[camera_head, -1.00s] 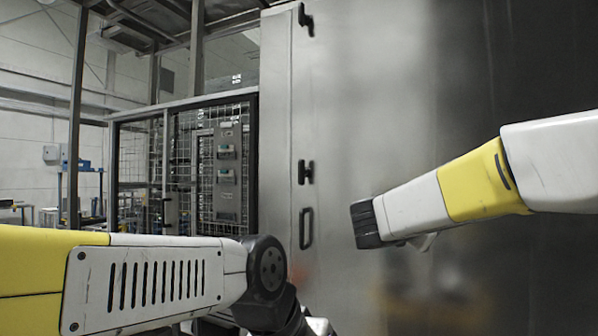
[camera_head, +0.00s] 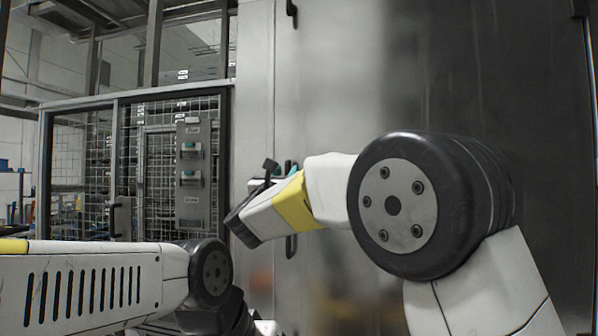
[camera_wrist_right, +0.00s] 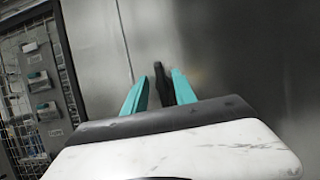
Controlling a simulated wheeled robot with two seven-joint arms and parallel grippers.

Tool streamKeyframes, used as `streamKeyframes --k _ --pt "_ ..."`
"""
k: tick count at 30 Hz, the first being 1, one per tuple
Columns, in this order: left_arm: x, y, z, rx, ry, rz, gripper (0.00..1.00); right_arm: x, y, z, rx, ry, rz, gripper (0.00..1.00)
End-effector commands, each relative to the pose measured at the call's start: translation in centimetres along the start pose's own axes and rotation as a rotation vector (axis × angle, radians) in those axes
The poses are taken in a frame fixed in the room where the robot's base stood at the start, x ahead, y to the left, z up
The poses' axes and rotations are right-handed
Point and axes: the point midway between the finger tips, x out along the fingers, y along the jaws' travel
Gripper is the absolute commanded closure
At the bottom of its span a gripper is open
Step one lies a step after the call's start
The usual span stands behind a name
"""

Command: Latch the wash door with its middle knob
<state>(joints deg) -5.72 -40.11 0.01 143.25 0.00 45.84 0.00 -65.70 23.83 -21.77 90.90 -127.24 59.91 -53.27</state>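The wash door (camera_head: 340,90) is a tall, brushed steel panel that looks flush with the frame strip at its left edge. The middle knob (camera_wrist_right: 162,84) is a dark upright piece in the right wrist view. In the head view it is largely hidden behind my right gripper. My right gripper (camera_wrist_right: 159,76) has two teal fingers spread apart, one on each side of the knob, with gaps showing; contact cannot be told. In the head view the right gripper (camera_head: 280,170) is at the door's left edge. My left arm crosses the lower left; its gripper is not visible.
A black upper knob (camera_head: 292,12) is at the top of the door edge. A dark loop handle (camera_head: 291,246) sits just below my right wrist. A mesh fence (camera_head: 160,115) with a grey control box (camera_head: 193,175) stands to the left.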

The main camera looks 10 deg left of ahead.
Motion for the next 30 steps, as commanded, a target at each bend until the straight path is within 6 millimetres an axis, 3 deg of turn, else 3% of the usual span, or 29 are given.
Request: streamKeyframes --k 6,14,15,20,30 --pt "0.0 0.0 0.0 0.0 0.0 0.0 1.0 2.1 0.0 -0.1 0.0 0.001 -0.001 0.67" --pt "0.0 0.0 0.0 0.0 0.0 0.0 1.0 2.3 0.0 0.0 0.001 0.001 -0.001 0.67" --pt "0.0 0.0 0.0 0.0 0.0 0.0 1.0 2.3 0.0 0.0 0.001 0.001 0.0 0.69" --pt "0.0 0.0 0.0 0.0 0.0 0.0 1.0 2.3 0.0 0.0 0.001 0.001 0.0 1.0" --pt "0.0 0.0 0.0 0.0 0.0 0.0 1.0 2.2 0.0 -0.2 0.001 0.005 0.0 1.0"
